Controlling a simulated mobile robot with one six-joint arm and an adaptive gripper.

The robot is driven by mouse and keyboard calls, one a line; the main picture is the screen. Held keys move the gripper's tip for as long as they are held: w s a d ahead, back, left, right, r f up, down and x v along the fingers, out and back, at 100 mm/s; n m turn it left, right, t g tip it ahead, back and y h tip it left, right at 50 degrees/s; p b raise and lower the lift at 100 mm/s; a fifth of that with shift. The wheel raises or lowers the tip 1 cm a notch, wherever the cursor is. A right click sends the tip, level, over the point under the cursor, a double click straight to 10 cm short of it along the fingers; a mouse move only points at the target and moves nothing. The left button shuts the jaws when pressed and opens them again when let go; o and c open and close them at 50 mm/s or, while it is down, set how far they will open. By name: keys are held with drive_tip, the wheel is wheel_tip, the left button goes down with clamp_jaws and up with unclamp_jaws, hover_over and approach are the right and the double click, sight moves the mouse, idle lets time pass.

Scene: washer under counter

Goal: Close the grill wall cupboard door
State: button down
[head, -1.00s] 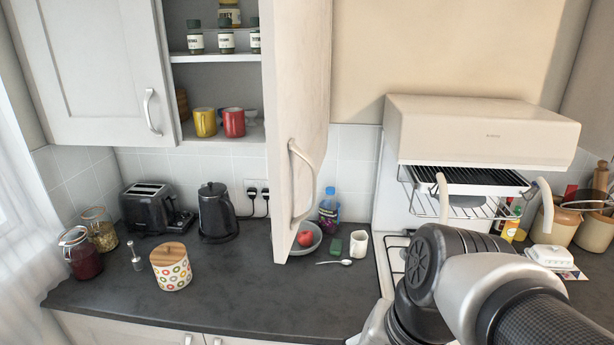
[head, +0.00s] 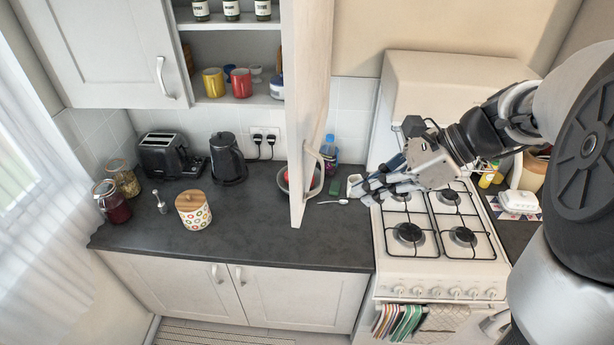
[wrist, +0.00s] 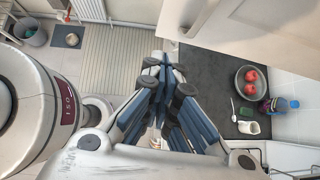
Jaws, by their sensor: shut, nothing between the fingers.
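The wall cupboard door (head: 308,90) stands open, swung out toward me and seen nearly edge-on in the head view. Its bow handle (head: 315,165) is on its lower right face. The open cupboard shelves (head: 235,55) show to its left. In the wrist view the fingers (wrist: 160,65) are together, and a pale panel (wrist: 255,30) that looks like the door is at upper right.
A bowl with red fruit (wrist: 250,80), a bottle (head: 329,150) and a mug (head: 354,184) stand on the counter near the door. The grill hood (head: 440,90) is right of the door, above the hob. The counter front (head: 250,240) is clear.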

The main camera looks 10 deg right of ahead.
sight(300, 213)
drive_tip(key=shift+w+a+f+p, duration=0.15)
drive_tip(key=shift+w+a+f, duration=0.6)
drive_tip(key=shift+a, duration=0.6)
drive_tip(key=shift+w+a+f+p, duration=0.15)
drive_tip(key=shift+w+a+f, duration=0.35)
drive_tip(key=shift+a+f, duration=0.7)
drive_tip(key=shift+w+a+f+p, duration=0.15)
drive_tip(key=shift+w+a+f, duration=0.5)
drive_tip(key=shift+a, duration=0.85)
